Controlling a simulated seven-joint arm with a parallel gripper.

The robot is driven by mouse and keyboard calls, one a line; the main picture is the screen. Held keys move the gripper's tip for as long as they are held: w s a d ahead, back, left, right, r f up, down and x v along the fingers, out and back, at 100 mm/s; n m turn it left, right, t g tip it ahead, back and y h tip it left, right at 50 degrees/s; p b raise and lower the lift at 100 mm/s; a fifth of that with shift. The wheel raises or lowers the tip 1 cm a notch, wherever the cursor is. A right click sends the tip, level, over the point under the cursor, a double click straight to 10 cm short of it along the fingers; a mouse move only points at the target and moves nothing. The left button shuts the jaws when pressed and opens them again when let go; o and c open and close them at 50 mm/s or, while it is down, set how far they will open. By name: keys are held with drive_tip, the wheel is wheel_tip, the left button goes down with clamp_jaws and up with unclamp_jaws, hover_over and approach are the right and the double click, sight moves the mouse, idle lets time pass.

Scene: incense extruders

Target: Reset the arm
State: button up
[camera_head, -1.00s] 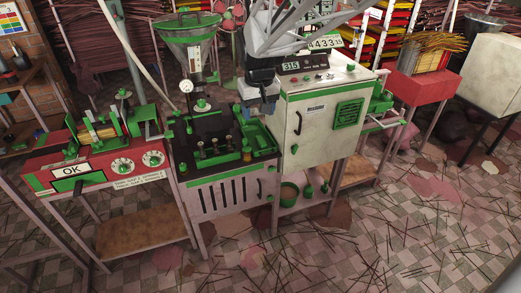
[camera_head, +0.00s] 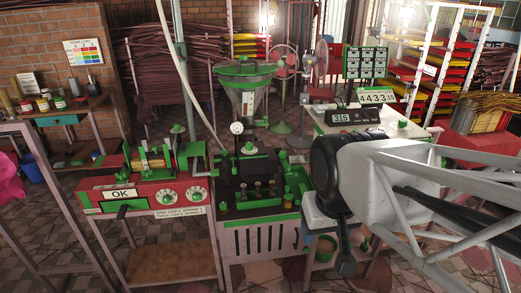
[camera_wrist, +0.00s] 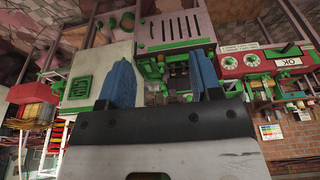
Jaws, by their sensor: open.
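My gripper (camera_wrist: 161,80) shows in the wrist view with its two blue fingers spread apart and nothing between them. The wrist picture is upside down, with the machines beyond the fingers. The fingertips are hard to make out there. The red machine with the "OK" sign (camera_head: 121,194) stands further left.
A side table with jars (camera_head: 60,115) stands at the far left by the brick wall. Incense bundles (camera_head: 165,75) are stacked at the back. Racks with red and yellow trays (camera_head: 415,75) and fans (camera_head: 284,62) stand behind. A pale post frame (camera_head: 40,170) rises at the left front.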

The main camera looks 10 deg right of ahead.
drive_tip(key=shift+s+f, duration=0.15)
drive_tip(key=shift+s, duration=0.4)
drive_tip(key=shift+o, duration=0.5)
drive_tip(key=shift+w, duration=0.1)
